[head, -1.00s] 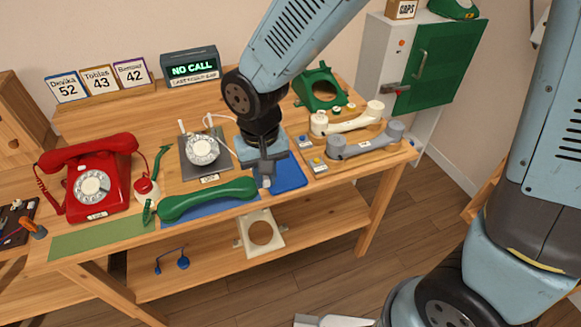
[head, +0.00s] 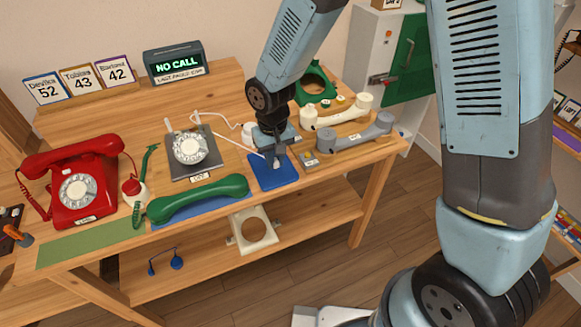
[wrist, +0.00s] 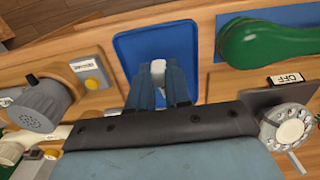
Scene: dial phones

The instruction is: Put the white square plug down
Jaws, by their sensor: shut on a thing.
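The white square plug (wrist: 158,70) shows as a small pale block between the fingertips in the wrist view. My gripper (wrist: 159,76) is shut on it. Both are over the blue tray (wrist: 138,42), near its edge on the gripper's side. In the head view my gripper (head: 276,152) points down at the back part of the blue tray (head: 275,181). The plug is mostly hidden there by the fingers. I cannot tell whether the plug touches the tray.
A green handset (head: 198,199) lies left of the tray. A dial unit (head: 190,148) with a white cord stands behind it. Grey (head: 352,140) and cream (head: 337,110) handsets lie to the right, with a small yellow-button box (head: 309,160). A red phone (head: 75,187) stands far left.

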